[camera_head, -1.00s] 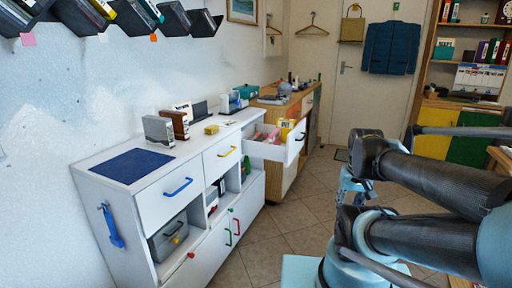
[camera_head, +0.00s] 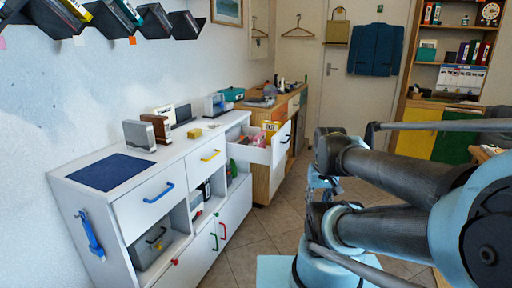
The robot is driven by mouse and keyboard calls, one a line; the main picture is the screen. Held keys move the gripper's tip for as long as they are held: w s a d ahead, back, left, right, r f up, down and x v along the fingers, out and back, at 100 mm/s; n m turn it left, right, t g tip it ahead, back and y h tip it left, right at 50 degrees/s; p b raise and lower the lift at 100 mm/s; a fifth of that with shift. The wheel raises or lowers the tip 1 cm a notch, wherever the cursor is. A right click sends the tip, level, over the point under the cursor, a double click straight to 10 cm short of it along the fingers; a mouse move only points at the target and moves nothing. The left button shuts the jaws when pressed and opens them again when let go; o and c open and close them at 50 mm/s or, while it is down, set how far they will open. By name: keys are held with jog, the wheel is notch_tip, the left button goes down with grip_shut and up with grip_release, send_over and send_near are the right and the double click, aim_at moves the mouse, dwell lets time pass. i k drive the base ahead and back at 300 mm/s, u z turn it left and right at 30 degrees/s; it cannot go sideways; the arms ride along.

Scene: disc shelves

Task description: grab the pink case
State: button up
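I cannot make out a case that is clearly pink. The dark wall shelves (camera_head: 150,22) at the top left hold several thin cases, seen mostly edge-on. A small pink tag (camera_head: 2,43) hangs under them at the left edge. Something pinkish lies in the open white drawer (camera_head: 284,143), too small to name. My arm reaches in from the right, and what looks like my gripper (camera_head: 322,186) hangs below its front joint, far from the wall shelves. Its fingers are too small and overlapped to read.
A white cabinet (camera_head: 140,210) with a blue mat (camera_head: 111,171) and small objects on top runs along the left wall. Its open drawer juts into the aisle. A wooden counter (camera_head: 262,184) stands beyond. Tiled floor (camera_head: 258,246) is free between the cabinet and my arm.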

aim_at(260, 141)
jog(key=i, duration=0.85)
jog(key=z, duration=0.05)
